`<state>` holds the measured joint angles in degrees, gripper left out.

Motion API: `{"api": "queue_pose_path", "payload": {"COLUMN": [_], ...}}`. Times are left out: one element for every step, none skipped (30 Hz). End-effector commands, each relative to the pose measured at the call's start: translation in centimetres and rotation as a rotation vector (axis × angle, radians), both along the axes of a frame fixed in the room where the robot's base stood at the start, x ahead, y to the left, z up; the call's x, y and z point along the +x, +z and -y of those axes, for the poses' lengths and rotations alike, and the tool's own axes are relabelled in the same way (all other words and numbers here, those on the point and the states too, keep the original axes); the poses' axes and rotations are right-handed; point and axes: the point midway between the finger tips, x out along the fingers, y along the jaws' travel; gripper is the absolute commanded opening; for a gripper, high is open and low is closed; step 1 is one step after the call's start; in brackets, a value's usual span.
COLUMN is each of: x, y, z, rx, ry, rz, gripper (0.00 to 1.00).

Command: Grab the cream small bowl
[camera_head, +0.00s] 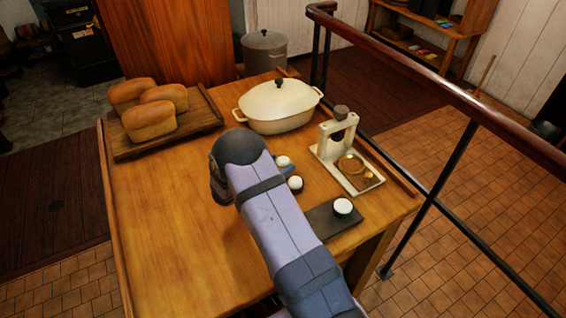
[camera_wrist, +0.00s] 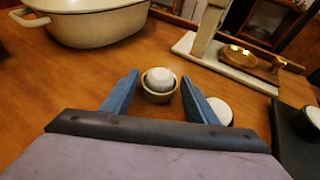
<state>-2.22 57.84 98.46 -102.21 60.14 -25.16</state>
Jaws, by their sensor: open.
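My gripper (camera_wrist: 160,77) is open in the wrist view, with its two blue fingers spread apart. Between and just beyond the fingertips is a small cream bowl (camera_wrist: 158,75), which appears to sit in a tan-rimmed bowl (camera_wrist: 158,98). I see no contact between fingers and bowl. In the head view, the cream bowl (camera_head: 283,160) shows just right of my arm, which hides most of the gripper. A second small white-topped vessel (camera_head: 295,182) stands closer to the camera. In the wrist view it is partly behind the right finger.
A third white-topped vessel (camera_head: 343,205) stands on a dark board (camera_head: 318,222) at the right. A cream lidded pot (camera_head: 279,107) is behind the bowls, and a cream press-like stand (camera_head: 341,153) is to their right. Bread loaves (camera_head: 150,122) lie on a board at left. The table's left front is clear.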

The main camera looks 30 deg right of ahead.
Motion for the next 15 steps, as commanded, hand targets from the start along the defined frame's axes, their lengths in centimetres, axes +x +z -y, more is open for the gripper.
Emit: {"api": "queue_pose_path", "payload": {"x": [0.2, 0.3, 0.5, 0.6, 0.7, 0.8, 0.8, 0.9, 0.9, 0.9, 0.9, 0.9, 0.9, 0.9, 0.9], "y": [0.0, -0.2, -0.4, -0.5, -0.6, -0.7, -0.8, -0.8, -0.9, -0.9, -0.9, -0.9, -0.9, -0.9, -0.9], "z": [0.6, 0.9, 1.2, 1.4, 1.6, 1.8, 1.8, 1.9, 1.9, 1.9, 1.9, 1.9, 1.9, 1.9, 1.9], "rx": [0.0, 0.0, 0.001, 0.001, 0.001, 0.001, 0.001, 0.001, 0.001, 0.001, 0.001, 0.001, 0.001, 0.001, 0.001], "ry": [-0.002, -0.003, -0.002, -0.001, -0.001, 0.0, 0.0, 0.0, 0.0, 0.001, 0.001, 0.001, 0.001, 0.001, 0.001], "rz": [-0.001, -0.001, -0.001, 0.0, -0.001, 0.0, -0.001, 0.0, 0.0, 0.0, 0.0, 0.0, 0.0, 0.0, 0.0], "gripper": [0.54, 0.54, 0.54, 0.54, 0.54, 0.54, 0.54, 0.54, 0.54, 0.54, 0.54, 0.54, 0.54, 0.54, 0.51]}}
